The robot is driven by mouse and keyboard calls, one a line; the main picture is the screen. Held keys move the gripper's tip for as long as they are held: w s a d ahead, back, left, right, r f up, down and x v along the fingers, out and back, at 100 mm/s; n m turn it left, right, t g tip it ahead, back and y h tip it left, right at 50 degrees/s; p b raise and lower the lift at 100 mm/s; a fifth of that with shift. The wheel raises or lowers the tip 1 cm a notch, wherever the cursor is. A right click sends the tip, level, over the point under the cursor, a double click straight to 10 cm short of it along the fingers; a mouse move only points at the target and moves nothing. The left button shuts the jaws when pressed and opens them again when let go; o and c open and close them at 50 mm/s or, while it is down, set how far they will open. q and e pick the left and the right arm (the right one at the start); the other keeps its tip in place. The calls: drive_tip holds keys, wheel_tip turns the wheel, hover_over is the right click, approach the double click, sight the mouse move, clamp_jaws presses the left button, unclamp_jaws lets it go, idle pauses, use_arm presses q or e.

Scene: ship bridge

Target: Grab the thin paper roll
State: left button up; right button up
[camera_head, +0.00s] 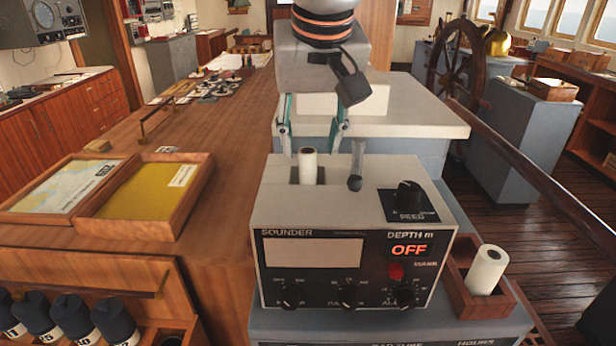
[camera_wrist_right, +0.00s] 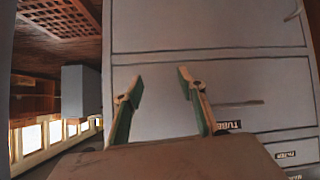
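A thin white paper roll (camera_head: 307,166) stands upright in the slot on top of the grey sounder (camera_head: 420,178). A second, thicker-looking white roll (camera_head: 487,270) leans in a small wooden box (camera_head: 462,292) at the sounder's right. My left gripper (camera_head: 309,148) points down just above the thin roll, with its fingers apart on either side of the roll's top. No contact with the roll shows. My right gripper (camera_wrist_right: 160,82) shows in the right wrist view, open and empty, facing grey panels; it does not show in the head view.
The sounder has a lever (camera_head: 356,166) close right of the left gripper and a knob (camera_head: 409,197). Wooden trays (camera_head: 145,200) lie on the desk (camera_head: 225,150) at left. A grey cabinet with a white top (camera_head: 425,122) stands behind. A ship's wheel (camera_head: 458,60) stands farther back.

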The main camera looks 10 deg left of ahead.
sight(308, 152)
use_arm(q)
drive_tip(key=x, duration=0.4)
drive_tip(key=shift+s+a, duration=0.1)
drive_tip(key=shift+a, duration=0.1)
drive_tip(key=shift+r, duration=0.1)
clamp_jaws()
